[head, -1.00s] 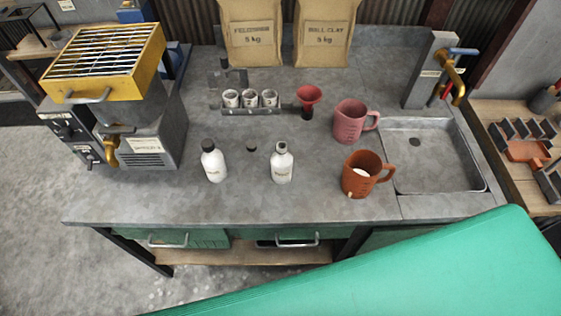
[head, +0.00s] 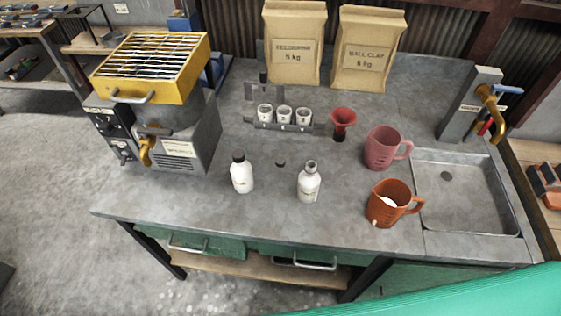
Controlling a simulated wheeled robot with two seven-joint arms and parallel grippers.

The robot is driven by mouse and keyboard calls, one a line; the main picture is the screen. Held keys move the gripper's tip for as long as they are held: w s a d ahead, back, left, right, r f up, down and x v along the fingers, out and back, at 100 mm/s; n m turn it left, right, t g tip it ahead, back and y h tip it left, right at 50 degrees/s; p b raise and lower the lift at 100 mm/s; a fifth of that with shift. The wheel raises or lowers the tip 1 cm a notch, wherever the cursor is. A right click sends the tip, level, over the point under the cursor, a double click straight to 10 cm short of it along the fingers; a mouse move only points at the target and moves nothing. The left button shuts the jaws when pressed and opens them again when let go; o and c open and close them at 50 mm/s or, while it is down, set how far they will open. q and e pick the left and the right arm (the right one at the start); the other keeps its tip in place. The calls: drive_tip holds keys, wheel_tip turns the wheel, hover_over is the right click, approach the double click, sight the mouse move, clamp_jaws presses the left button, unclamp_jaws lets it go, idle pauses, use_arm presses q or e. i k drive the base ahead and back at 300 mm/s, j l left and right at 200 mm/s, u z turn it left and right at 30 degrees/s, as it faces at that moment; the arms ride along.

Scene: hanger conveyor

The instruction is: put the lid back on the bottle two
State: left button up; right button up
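A white bottle with a black cap (head: 242,173) stands upright on the grey bench. To its right stands a second white bottle (head: 309,184), upright and open at the neck, with no lid on it. A small dark lid (head: 280,163) lies on the bench between the two bottles, slightly behind them and touching neither. The bottle labels are too small to read, so I cannot tell which is number two. Neither of my grippers is in the head view.
Behind stand a cup rack (head: 285,127), a red funnel (head: 343,120) and two sacks (head: 294,45). A pink jug (head: 383,148) and an orange jug (head: 386,212) stand right, near the sink (head: 468,217). A yellow-topped machine (head: 158,70) stands left. Bench front is clear.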

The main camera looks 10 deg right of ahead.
sight(310, 180)
drive_tip(key=j+z, duration=0.4)
drive_tip(key=j, duration=0.55)
drive_tip(key=j+z, duration=0.35)
drive_tip(key=j, duration=0.65)
